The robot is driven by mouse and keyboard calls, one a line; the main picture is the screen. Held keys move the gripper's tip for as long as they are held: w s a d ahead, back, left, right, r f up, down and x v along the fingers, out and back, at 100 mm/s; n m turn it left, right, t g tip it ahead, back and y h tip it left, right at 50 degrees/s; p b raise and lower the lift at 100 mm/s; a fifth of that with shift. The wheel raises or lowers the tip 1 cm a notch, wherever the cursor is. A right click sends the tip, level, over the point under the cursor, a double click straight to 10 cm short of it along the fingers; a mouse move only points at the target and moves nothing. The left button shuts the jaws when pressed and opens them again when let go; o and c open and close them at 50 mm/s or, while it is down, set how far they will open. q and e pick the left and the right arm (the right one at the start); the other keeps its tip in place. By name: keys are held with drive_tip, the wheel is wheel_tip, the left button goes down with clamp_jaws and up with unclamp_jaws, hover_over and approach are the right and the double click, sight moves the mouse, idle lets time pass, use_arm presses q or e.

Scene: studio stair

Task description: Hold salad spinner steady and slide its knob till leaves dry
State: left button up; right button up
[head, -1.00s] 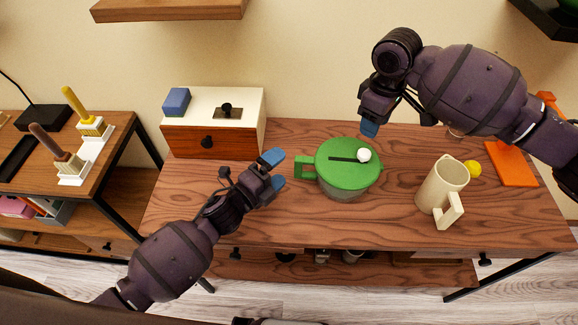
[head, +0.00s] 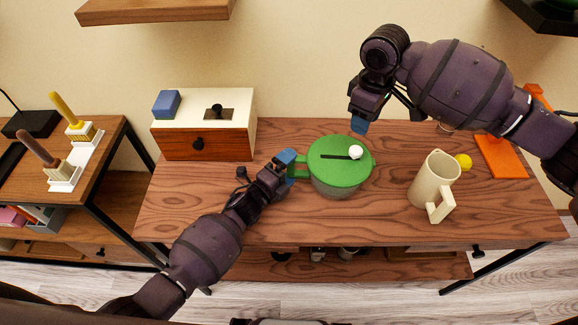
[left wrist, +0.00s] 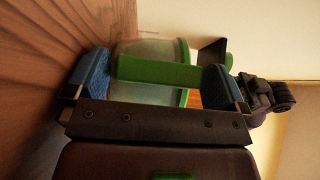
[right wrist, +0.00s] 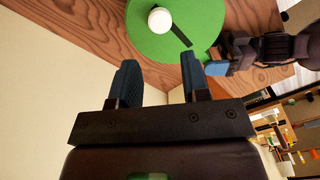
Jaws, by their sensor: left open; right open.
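The salad spinner (head: 338,170) stands upright on the wooden table, with a green lid, a clear bowl and a green side handle (left wrist: 160,70). Its white knob (head: 355,152) sits at the right end of a dark slot in the lid. My left gripper (head: 287,165) is open, its blue fingers on either side of the handle; I cannot tell whether they touch it. My right gripper (head: 359,126) is open and empty above the table, behind the lid. In the right wrist view the knob (right wrist: 159,20) lies beyond the fingertips. The leaves are not discernible.
A cream pitcher (head: 432,182) stands right of the spinner, near a yellow ball (head: 463,162) and an orange board (head: 495,157). A white box with a wooden drawer (head: 198,146) stands behind left. The front left of the table is mostly clear.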

sight(356, 150)
use_arm(q)
drive_tip(key=shift+w+d, duration=0.2)
drive_tip(key=c, duration=1)
drive_tip(key=shift+c, duration=0.2)
use_arm(e)
drive_tip(key=o, duration=0.4)
wheel_tip(356, 150, down, 11)
drive_tip(key=m, duration=0.4)
drive_tip(key=shift+r, duration=0.1)
drive_tip(key=shift+c, duration=0.3)
